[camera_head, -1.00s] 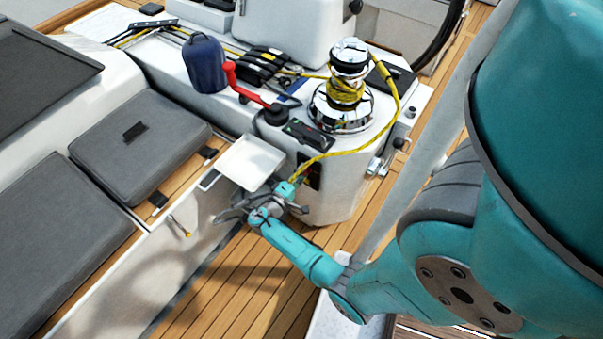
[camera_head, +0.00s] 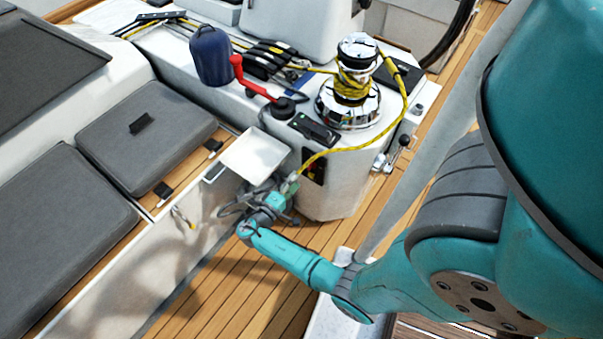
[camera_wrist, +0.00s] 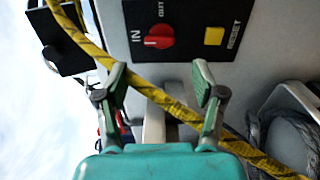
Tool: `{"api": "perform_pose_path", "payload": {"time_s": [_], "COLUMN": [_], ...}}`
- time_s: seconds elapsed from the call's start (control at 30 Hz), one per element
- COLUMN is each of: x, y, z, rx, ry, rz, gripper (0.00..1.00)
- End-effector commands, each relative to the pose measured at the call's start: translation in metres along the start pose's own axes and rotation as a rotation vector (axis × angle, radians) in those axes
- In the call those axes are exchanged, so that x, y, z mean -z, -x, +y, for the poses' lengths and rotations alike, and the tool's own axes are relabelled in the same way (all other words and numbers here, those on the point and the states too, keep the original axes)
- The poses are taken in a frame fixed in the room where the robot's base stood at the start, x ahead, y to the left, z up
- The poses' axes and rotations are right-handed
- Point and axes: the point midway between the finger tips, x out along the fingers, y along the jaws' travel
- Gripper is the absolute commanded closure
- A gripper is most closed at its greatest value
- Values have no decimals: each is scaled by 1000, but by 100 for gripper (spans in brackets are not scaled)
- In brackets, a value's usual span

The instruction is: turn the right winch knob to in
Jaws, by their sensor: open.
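The red winch knob (camera_wrist: 160,37) sits on a black panel (camera_wrist: 190,22) in the wrist view. The panel reads IN to the left of the knob, OUT above it and RESET beside a yellow button (camera_wrist: 214,36). My gripper (camera_wrist: 160,85) is open and empty, with its fingertips short of the panel and below the knob in this view. A yellow rope (camera_wrist: 150,92) crosses between the fingers and the panel. In the head view the panel (camera_head: 313,167) is on the side of the white console, and my gripper (camera_head: 262,197) is low beside it.
The chrome winch (camera_head: 348,105) with yellow rope stands on the console top. A red-handled crank (camera_head: 250,80) lies near a blue bag (camera_head: 210,55). A white folding tray (camera_head: 254,155) juts out beside my gripper. A lever (camera_head: 397,150) is right of the console.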

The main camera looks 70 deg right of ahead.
Motion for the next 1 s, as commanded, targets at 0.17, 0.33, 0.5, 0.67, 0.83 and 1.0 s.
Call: {"api": "perform_pose_path", "payload": {"time_s": [0.17,0.33,0.5,0.67,0.83,1.0], "x": [1,1,0,0,0,0], "y": [28,43,48,48,48,48], "z": [0,0,0,0,0,0], "rx": [0,1,1,1,1,1], "ry": [0,-1,-1,-1,-1,-1], "rz": [3,2,0,0,0,0], "gripper": [31,31,31,31,31,31]}}
